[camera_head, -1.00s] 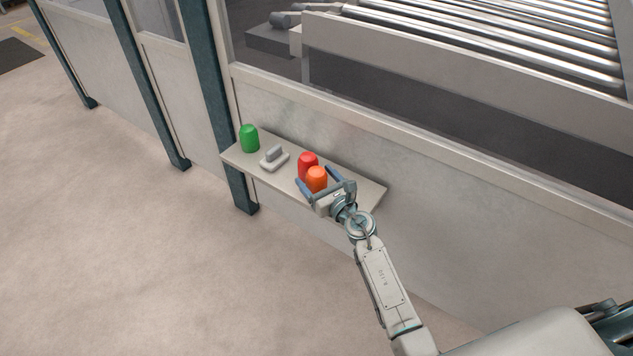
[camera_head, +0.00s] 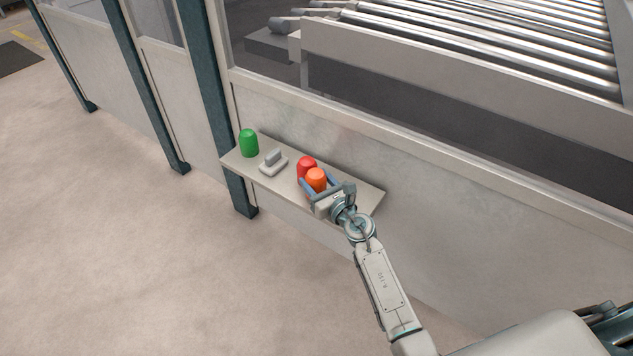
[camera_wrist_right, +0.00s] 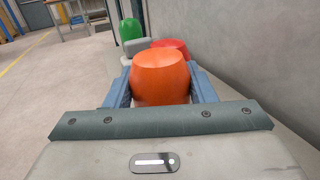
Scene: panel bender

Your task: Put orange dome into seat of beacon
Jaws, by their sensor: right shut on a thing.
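The orange dome (camera_head: 316,178) is at the right part of a narrow wall shelf. My right gripper (camera_head: 318,186) is shut on it, with a blue finger on each side. In the right wrist view the orange dome (camera_wrist_right: 160,76) sits between the two fingers of the right gripper (camera_wrist_right: 161,90). A light grey base with a raised block (camera_head: 273,162), which looks like the beacon, lies on the shelf between the green and red domes. Its seat cannot be made out clearly. My left gripper is not in view.
A red dome (camera_head: 306,164) stands right behind the orange one. A green dome (camera_head: 249,143) stands at the shelf's left end. The shelf (camera_head: 368,196) is bare at its right end. A panel wall (camera_head: 450,200) rises behind it, and a dark post (camera_head: 212,90) stands at the left.

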